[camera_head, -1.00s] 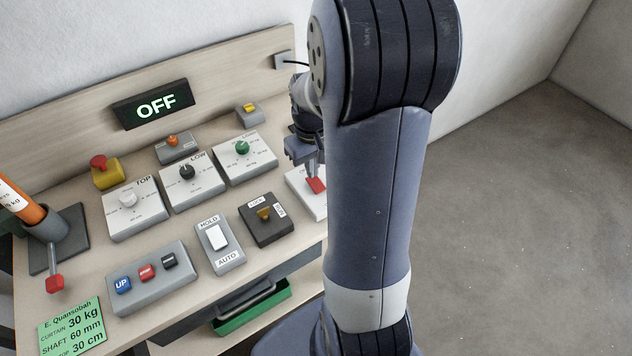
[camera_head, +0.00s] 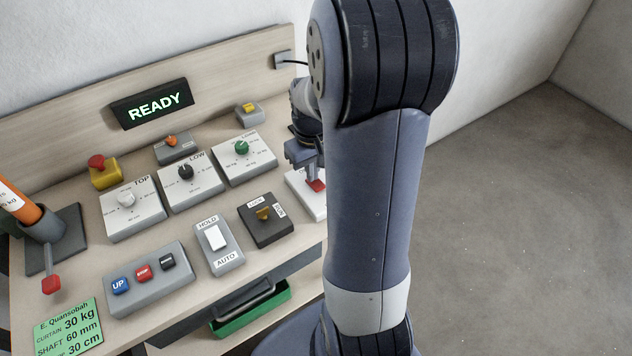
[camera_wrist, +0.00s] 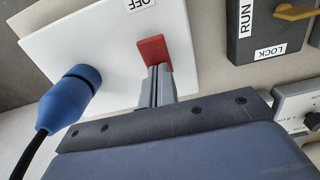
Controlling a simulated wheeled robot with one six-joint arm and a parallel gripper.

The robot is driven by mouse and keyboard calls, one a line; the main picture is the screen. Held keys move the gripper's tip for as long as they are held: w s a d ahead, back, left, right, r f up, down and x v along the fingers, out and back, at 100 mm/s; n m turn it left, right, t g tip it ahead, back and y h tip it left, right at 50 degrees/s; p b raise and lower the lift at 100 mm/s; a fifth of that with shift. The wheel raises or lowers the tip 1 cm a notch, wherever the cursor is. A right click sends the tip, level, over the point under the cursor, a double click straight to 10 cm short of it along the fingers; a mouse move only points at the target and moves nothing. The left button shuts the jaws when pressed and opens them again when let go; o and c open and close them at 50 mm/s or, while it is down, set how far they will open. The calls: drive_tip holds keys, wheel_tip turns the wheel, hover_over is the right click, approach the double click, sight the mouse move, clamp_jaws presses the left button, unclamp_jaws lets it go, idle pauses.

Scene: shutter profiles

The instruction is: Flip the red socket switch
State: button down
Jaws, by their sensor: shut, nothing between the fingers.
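The red socket switch (camera_head: 316,185) sits on a white socket plate (camera_head: 302,198) at the right end of the bench, partly hidden behind my arm. In the wrist view the red switch (camera_wrist: 152,50) stands on the white plate (camera_wrist: 105,45), with a blue plug (camera_wrist: 72,95) and its black cable in the socket beside it. My gripper (camera_head: 312,178) is shut and empty, pointing down with its fingertips at the switch. In the wrist view my fingertips (camera_wrist: 158,75) are right against the red switch or very close to it. The display (camera_head: 152,104) reads READY.
A key switch marked LOCK and RUN (camera_head: 265,222) lies left of the socket. Dial boxes (camera_head: 245,158), a HOLD/AUTO switch (camera_head: 218,245) and a button box (camera_head: 150,280) cover the bench. A green tray (camera_head: 255,310) sits below the bench edge.

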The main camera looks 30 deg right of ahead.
drive_tip(key=shift+r, duration=0.15)
wheel_tip(320, 180, up, 7)
drive_tip(key=p, duration=0.5)
drive_tip(key=shift+p, duration=0.35)
drive_tip(key=shift+f, duration=0.25)
wheel_tip(320, 180, down, 7)
drive_tip(key=b, duration=0.6)
drive_tip(key=shift+r, duration=0.15)
